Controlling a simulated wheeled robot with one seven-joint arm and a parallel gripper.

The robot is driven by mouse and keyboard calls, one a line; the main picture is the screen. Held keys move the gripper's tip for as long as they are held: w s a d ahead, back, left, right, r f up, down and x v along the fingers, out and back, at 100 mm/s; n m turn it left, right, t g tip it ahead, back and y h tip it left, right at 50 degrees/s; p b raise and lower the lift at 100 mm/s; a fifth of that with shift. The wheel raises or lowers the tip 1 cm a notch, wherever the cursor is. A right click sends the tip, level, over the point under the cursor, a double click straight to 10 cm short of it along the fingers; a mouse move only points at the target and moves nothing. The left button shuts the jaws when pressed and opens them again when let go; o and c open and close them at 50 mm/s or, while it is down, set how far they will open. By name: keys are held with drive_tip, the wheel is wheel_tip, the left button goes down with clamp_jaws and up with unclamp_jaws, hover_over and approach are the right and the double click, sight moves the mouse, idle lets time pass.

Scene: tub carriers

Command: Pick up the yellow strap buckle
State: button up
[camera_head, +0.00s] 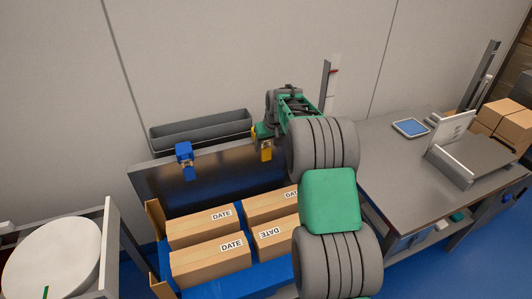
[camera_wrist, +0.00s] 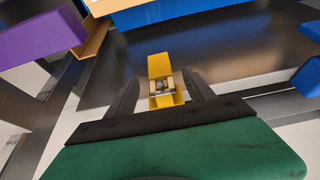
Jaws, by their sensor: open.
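The yellow strap buckle (camera_head: 266,151) hangs at the upper edge of a dark metal panel in the head view, right at my gripper (camera_head: 264,134). In the wrist view the yellow buckle (camera_wrist: 160,66) lies between the two dark fingers of my gripper (camera_wrist: 163,88). The fingers are apart, with a visible gap on each side of the buckle. Part of the buckle is hidden behind my arm in the head view.
A blue buckle (camera_head: 185,155) hangs on the same panel (camera_head: 155,181) to the left. A grey trough (camera_head: 200,132) stands behind it. Several cartons (camera_head: 207,262) lie in front on a blue surface. A metal table (camera_head: 385,165) stands to the right.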

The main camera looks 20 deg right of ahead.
sight(266, 148)
drive_tip(key=x, duration=0.4)
drive_tip(key=shift+w+p, duration=0.15)
drive_tip(key=shift+p, duration=0.15)
drive_tip(key=shift+c, duration=0.3)
clamp_jaws()
